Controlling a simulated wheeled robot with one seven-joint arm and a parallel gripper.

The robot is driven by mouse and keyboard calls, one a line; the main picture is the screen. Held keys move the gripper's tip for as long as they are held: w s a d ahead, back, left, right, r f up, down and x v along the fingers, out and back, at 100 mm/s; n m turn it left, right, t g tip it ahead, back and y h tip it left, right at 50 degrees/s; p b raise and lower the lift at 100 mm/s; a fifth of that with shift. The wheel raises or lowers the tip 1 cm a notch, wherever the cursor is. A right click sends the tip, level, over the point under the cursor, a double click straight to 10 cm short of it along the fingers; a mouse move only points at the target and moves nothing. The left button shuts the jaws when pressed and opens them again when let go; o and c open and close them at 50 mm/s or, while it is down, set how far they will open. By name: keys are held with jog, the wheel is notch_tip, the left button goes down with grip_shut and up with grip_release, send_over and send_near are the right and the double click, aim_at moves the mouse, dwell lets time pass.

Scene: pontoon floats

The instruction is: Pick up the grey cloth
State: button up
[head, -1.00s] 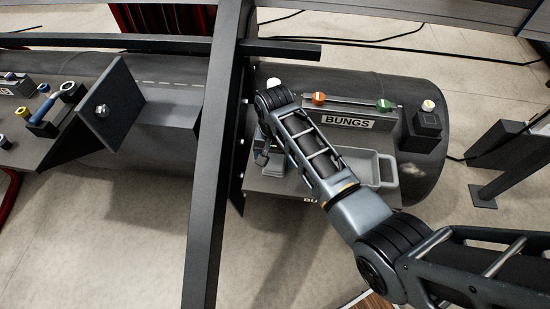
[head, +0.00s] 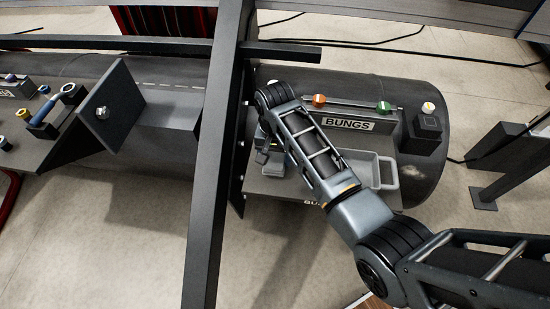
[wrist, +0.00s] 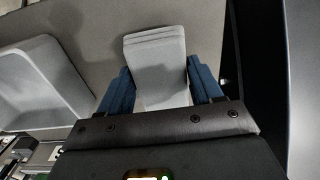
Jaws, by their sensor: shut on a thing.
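The grey cloth (wrist: 155,55) is a light grey folded pad in the wrist view, between the two blue fingers of my gripper (wrist: 160,92). The fingers press on its left and right sides, and its far end sticks out past them. In the head view my gripper (head: 266,156) is low over the grey shelf of the float, left of the grey tray. I cannot tell whether the cloth touches the shelf.
A grey tray (head: 384,172) sits right of my gripper; it also shows in the wrist view (wrist: 45,85). Behind it is a rack labelled BUNGS (head: 348,123) with orange and green bungs. A dark upright beam (head: 216,160) stands close on the left.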

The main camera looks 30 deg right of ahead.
aim_at(278, 157)
jog(key=r, duration=0.3)
jog(key=shift+s+d, duration=0.2)
jog(key=shift+d, duration=0.2)
jog(key=s+d+r, duration=0.1)
jog(key=d+r, duration=0.1)
jog(key=d, duration=0.1)
jog(key=s+d+r, duration=0.2)
jog(key=d, duration=0.1)
jog(key=s+d+r, duration=0.2)
jog(key=d, duration=0.1)
jog(key=shift+s+d+r+b, duration=0.2)
jog(key=shift+r+b, duration=0.05)
jog(key=shift+b, duration=0.1)
